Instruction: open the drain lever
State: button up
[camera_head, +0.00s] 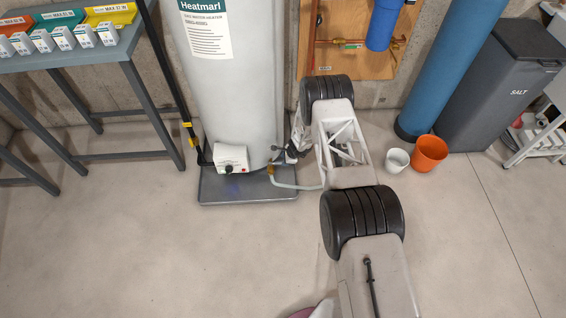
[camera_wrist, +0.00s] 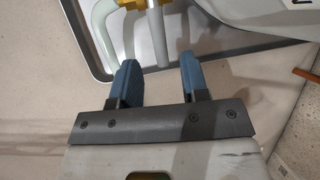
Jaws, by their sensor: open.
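The brass drain valve (camera_head: 271,170) sits low on the front of the grey water heater (camera_head: 235,95), with a pale hose (camera_head: 300,186) running right from it. In the wrist view the brass body (camera_wrist: 123,18) is at the top, with the pale hose (camera_wrist: 100,40) looping at left. A light grey bar (camera_wrist: 157,38) beside the brass ends just ahead of the gap between my fingers; I cannot tell if it is the lever. My gripper (camera_wrist: 159,68) is open with two blue fingers and nothing between them. In the head view my arm partly hides it beside the valve.
The heater stands in a dark drip tray (camera_head: 225,190) with a raised rim. A white control box (camera_head: 231,158) is left of the valve. An orange bucket (camera_head: 429,153) and a white bucket (camera_head: 397,160) stand right of my arm.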

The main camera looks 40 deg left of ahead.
jog(key=shift+x, duration=1.55)
jog(key=shift+c, duration=0.3)
grip_shut()
